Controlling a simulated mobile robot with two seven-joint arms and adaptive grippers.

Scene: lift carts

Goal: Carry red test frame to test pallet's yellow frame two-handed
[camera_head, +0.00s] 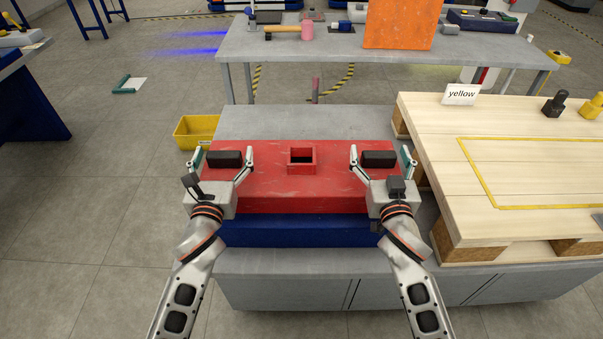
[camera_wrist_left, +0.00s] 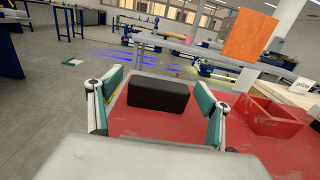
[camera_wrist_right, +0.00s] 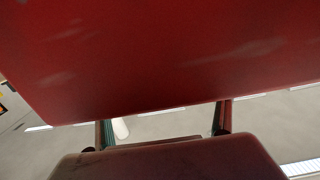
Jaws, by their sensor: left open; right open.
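The red test frame (camera_head: 300,188) is a flat red block with a square socket (camera_head: 301,160) in its middle and a black handle near each end. It lies on a blue block (camera_head: 300,231). My left gripper (camera_head: 223,156) is open with its fingers on either side of the left handle (camera_wrist_left: 158,95), apart from it. My right gripper (camera_head: 381,156) is open with its fingers on either side of the right handle (camera_head: 378,159). The right wrist view shows mostly red surface (camera_wrist_right: 160,60), and no handle. The test pallet (camera_head: 520,120) is pale wood with a yellow frame outline (camera_head: 482,178).
A "yellow" sign (camera_head: 461,94) and black and yellow knobs (camera_head: 554,104) stand at the pallet's back edge. The grey cart (camera_head: 270,121) carries the blue block. A yellow bin (camera_head: 196,131) is at left. A grey bench (camera_head: 300,45) with tools stands behind. The yellow outline's inside is clear.

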